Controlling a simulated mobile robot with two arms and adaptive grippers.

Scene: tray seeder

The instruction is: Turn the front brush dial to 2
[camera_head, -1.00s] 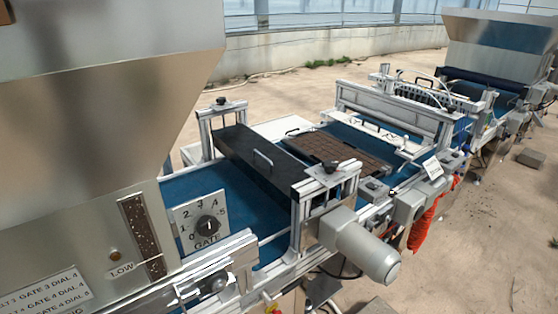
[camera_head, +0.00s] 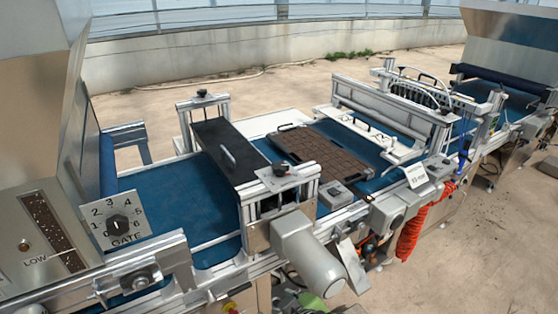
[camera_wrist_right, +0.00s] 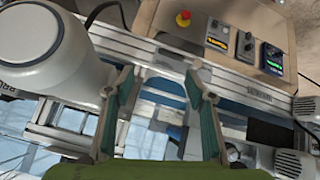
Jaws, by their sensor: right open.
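The brush unit is a long black cover (camera_head: 226,150) across the blue belt in the head view. The front brush dial (camera_head: 284,171) is a small dark knob on a plate on top of the near post; its numbers are too small to read. A similar knob (camera_head: 202,94) tops the far post. My right gripper (camera_wrist_right: 162,102) shows in the right wrist view, open, with nothing between its two fingers. I cannot make out the brush dial in that view.
A grey motor (camera_head: 305,255) juts out below the near post. The gate dial (camera_head: 119,224) is at left. A brown tray (camera_head: 318,148) lies on the belt beyond the brush. The wrist view shows a control box with a red button (camera_wrist_right: 183,19) and a white rounded housing (camera_wrist_right: 42,50).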

